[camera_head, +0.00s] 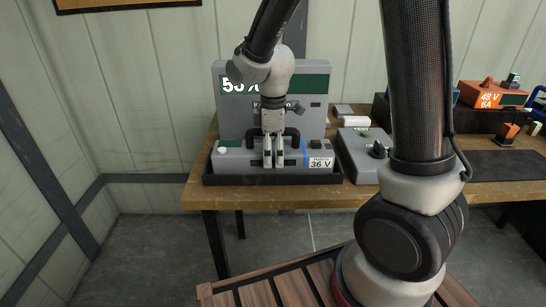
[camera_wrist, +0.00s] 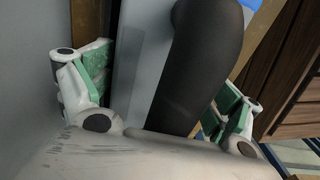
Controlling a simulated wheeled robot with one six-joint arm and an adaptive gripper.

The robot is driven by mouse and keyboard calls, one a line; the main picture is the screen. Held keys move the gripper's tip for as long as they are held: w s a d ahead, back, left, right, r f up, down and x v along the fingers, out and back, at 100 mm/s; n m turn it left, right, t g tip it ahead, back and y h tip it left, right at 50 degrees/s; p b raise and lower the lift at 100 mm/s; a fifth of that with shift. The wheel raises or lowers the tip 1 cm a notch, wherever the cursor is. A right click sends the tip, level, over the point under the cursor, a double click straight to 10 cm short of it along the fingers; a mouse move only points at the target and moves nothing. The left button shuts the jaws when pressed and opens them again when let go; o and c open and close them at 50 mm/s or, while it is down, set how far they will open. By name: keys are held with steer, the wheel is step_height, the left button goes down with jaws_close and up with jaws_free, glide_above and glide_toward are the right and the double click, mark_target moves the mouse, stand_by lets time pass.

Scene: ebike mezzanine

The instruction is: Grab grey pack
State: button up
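The grey pack (camera_head: 232,160) sits in a black tray (camera_head: 225,180) on the wooden table. It has a black handle on top, a blue stripe and a white "36 V" label (camera_head: 320,163). My gripper (camera_head: 273,160) points down at the pack's handle and hides part of its middle. In the wrist view my gripper's two green-padded fingers (camera_wrist: 160,95) stand wide apart, with the thick black handle (camera_wrist: 197,65) between them. A gap shows on the handle's left; the right finger is closer, and I cannot tell whether it touches.
A grey panel (camera_head: 317,90) with a green "50%" display stands behind the pack. A grey box (camera_head: 360,152) is just right of the tray. An orange "48 V 6A" unit (camera_head: 490,95) and a dark mat (camera_head: 505,163) are farther right. A slatted wooden surface (camera_head: 290,285) is in front.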

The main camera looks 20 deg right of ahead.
steer(key=c, duration=1.3)
steer(key=shift+r, duration=0.1)
steer(key=shift+c, duration=1.4)
steer(key=shift+w, duration=0.1)
